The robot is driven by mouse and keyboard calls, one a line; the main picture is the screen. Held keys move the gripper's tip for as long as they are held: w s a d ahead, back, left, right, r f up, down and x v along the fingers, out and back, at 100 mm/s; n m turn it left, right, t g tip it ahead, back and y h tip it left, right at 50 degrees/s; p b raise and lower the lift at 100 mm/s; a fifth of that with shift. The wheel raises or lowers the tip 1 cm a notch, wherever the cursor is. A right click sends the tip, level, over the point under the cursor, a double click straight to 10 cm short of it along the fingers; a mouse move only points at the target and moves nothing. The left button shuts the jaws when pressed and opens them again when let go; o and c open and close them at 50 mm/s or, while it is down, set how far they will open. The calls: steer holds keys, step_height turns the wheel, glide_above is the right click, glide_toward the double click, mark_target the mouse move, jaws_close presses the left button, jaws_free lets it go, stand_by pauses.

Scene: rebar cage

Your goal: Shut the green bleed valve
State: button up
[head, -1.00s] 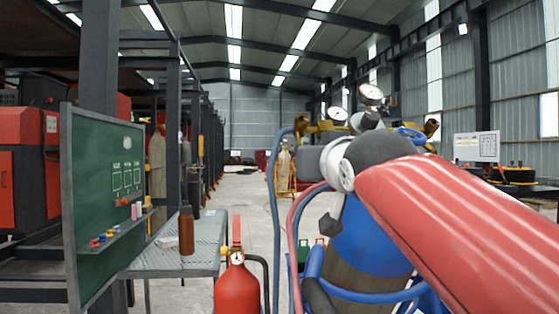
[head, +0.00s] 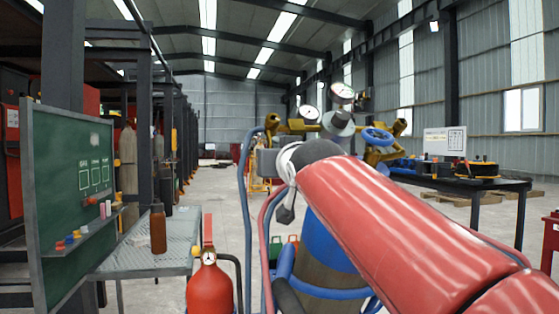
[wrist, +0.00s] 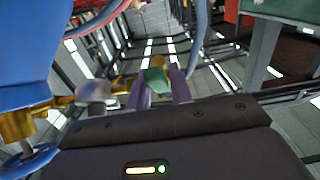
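In the wrist view, the green bleed valve (wrist: 156,80) shows as a small green handle with a yellow part behind it. My gripper (wrist: 160,78) has its two purple-grey fingers on either side of the handle. The handle fills the narrow gap between them, so the gripper looks shut on it. How far the handle is turned cannot be made out. In the head view, my red arm and dark wrist hide the gripper and the green valve.
Brass pipework with gauges (head: 311,112) and a blue handwheel (head: 378,137) stands just beyond my wrist. A blue cylinder (head: 326,243) with hoses is below. A red extinguisher (head: 210,285), a metal bench (head: 155,250) and a green board (head: 75,190) are left. The central aisle is open.

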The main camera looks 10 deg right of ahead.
jaws_close()
